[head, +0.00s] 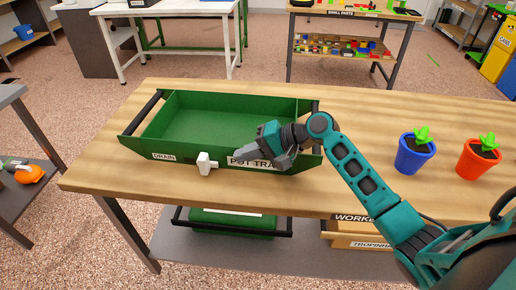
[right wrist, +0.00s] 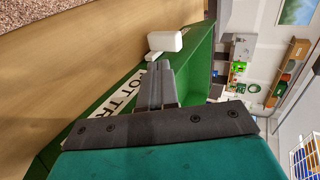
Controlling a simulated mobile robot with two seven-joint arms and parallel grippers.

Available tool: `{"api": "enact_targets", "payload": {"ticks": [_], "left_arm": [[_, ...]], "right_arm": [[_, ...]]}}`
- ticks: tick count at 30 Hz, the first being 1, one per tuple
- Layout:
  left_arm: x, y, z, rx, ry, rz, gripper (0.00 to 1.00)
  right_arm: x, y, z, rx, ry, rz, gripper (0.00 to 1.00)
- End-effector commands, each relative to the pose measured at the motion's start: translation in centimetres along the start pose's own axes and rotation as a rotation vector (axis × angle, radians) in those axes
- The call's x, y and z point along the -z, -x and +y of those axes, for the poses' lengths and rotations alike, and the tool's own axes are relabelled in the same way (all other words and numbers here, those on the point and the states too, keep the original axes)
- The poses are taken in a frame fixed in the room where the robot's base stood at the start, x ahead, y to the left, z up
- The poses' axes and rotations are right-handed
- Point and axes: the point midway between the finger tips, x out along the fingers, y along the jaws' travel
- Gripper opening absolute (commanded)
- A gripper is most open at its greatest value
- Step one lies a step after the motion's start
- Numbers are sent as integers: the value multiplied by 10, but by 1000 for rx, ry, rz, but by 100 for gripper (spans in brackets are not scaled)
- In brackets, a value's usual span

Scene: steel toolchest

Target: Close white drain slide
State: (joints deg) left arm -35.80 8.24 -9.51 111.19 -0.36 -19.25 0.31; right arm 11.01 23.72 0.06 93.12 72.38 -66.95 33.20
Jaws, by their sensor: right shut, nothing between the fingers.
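The white drain slide (head: 205,163) is a small white block sticking out from the front wall of a green tray (head: 217,172), right of the "DRAIN" label. In the right wrist view the white slide (right wrist: 166,41) stands out on a short stem beyond my fingertips. My right gripper (head: 243,155) is shut and empty at the tray's front wall, over the "POT TRAY" label, right of the slide. The right wrist view shows its fingers (right wrist: 155,72) together, pointing toward the slide; I cannot tell whether they touch it. My left gripper is not in view.
The tray sits on a wooden workbench (head: 110,160) and looks empty. A blue pot (head: 413,157) and an orange pot (head: 478,160) with plants stand at the right. A green bin (head: 235,222) is on the shelf below. The bench left of the tray is clear.

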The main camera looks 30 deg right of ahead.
Motion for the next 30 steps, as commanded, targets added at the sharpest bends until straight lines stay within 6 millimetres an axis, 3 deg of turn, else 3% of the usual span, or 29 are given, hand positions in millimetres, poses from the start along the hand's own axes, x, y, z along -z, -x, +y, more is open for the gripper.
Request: {"api": "enact_targets", "payload": {"ticks": [3, 10, 26, 30], "left_arm": [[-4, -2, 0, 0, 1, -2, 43], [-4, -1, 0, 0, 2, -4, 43], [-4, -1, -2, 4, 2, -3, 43], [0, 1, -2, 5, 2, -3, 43]], "right_arm": [[0, -27, 0, 2, -1, -1, 0], [0, -58, -14, 1, 2, 0, 0], [0, -69, -20, -1, 1, 1, 0], [0, -84, -32, 3, 0, -1, 0]]}}
